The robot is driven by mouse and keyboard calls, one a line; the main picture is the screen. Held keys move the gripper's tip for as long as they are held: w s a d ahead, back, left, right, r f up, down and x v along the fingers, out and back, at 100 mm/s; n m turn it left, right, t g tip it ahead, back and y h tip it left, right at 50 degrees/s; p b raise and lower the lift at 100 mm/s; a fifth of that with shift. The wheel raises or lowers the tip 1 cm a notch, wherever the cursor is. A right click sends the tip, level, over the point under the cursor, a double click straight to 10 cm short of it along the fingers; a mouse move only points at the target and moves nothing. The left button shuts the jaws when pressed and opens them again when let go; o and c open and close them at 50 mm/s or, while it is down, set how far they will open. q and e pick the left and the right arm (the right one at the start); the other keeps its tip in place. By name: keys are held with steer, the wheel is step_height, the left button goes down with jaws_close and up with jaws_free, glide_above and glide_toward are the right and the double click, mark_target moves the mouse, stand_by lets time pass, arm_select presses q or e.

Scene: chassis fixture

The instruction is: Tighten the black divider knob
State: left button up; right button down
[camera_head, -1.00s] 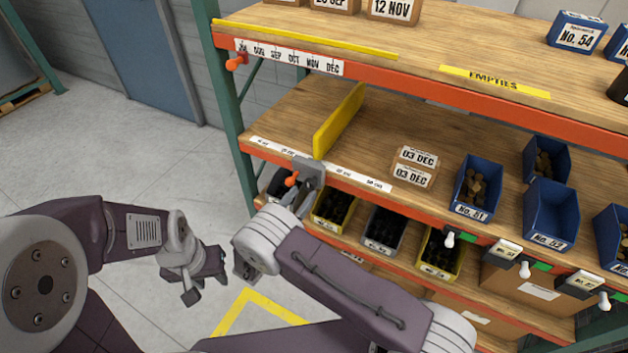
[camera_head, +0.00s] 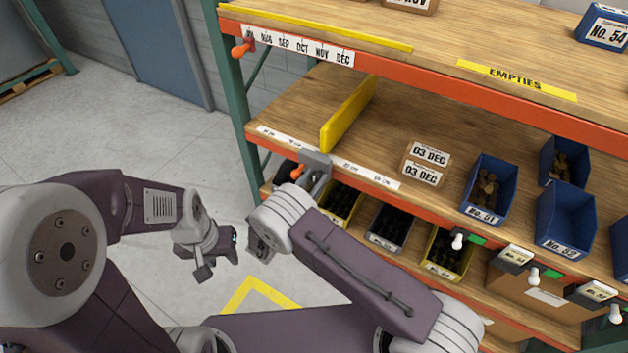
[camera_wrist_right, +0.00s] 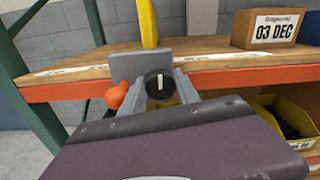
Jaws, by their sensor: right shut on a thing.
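The black divider knob (camera_wrist_right: 160,86) has a white pointer line, roughly upright, and sits in front of a grey bracket (camera_wrist_right: 128,64) on the shelf edge. My right gripper (camera_wrist_right: 162,92) has a finger on each side of the knob and is shut on it. The knob is not distinguishable in the head view, where the bracket (camera_head: 316,161) shows under the yellow divider (camera_head: 348,114). The divider stands upright on the middle shelf. My left gripper (camera_head: 217,258) hangs away from the rack at the left, over the floor; its finger opening is unclear.
An orange knob (camera_wrist_right: 117,95) is close left of the right fingers. Black-filled bins (camera_head: 390,227) sit below the shelf's orange edge. A 03 DEC box (camera_head: 425,163) and blue bins (camera_head: 490,190) stand right of the divider. The floor at left is open.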

steer(key=m+b, duration=0.1)
steer(key=m, duration=0.1)
steer(key=m+b, duration=0.1)
steer(key=m, duration=0.2)
steer(key=shift+d+f+b, duration=0.1)
steer(key=shift+f+b, duration=0.1)
steer(key=shift+b, duration=0.1)
steer(key=m+b, duration=0.3)
steer(key=m, duration=0.1)
steer(key=m+b, duration=0.4)
steer(key=shift+f+m, duration=0.1)
steer(key=shift+m, duration=0.3)
steer(key=m+b, duration=0.3)
steer(key=shift+b, duration=0.3)
steer(key=shift+r+m+b, duration=0.2)
steer(key=shift+m+b, duration=0.1)
steer(key=shift+r, duration=0.1)
steer(key=c, duration=1.3)
jaws_free()
steer(key=shift+o, duration=0.7)
steer(key=shift+w+d, duration=0.15)
